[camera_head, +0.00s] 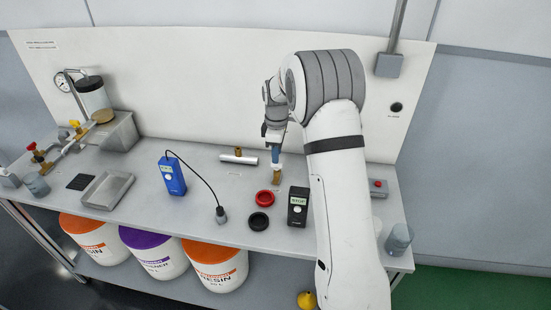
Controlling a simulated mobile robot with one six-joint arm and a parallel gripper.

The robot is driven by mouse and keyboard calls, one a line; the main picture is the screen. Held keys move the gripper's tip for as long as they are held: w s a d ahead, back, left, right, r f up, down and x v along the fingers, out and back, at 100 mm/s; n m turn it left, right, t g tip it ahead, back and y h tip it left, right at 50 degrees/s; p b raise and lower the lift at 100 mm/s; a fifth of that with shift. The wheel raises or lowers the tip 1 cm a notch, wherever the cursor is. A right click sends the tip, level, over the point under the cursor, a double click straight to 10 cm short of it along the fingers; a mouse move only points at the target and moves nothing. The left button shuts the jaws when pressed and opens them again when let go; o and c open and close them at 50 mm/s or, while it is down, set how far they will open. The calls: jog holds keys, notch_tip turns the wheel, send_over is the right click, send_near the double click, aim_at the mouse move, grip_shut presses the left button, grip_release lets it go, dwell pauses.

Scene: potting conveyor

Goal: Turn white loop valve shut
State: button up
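I cannot pick out a white valve handle in this view. On the left of the bench, a pipe carries a red-handled valve (36,151) and a smaller valve with a yellow handle (76,127). My gripper (273,137) points down over the middle right of the bench, far from those valves. A blue part (275,154) is directly under it, above a brass piece (276,175).
The bench holds a metal cylinder (238,156), blue meter (172,176), corded probe (220,215), red ring (265,198), black ring (258,222), black device (298,206) and metal tray (107,190). A gauge (62,82) stands at left. Buckets (153,258) sit below.

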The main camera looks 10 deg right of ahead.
notch_tip(320, 180, up, 4)
jog(key=shift+r, duration=0.35)
jog(key=shift+s+r, duration=0.2)
jog(key=s+r+m+t, duration=0.1)
jog(key=s+r+m, duration=0.25)
jog(key=s, duration=0.45)
jog(key=s+r+m, duration=0.3)
jog(key=s+r, duration=0.2)
jog(key=s, duration=0.3)
jog(key=s+a+f+m+t, duration=0.1)
jog(key=s+m, duration=0.6)
jog(key=s, duration=1.2)
jog(key=shift+t, duration=0.3)
jog(key=shift+a+f, duration=0.1)
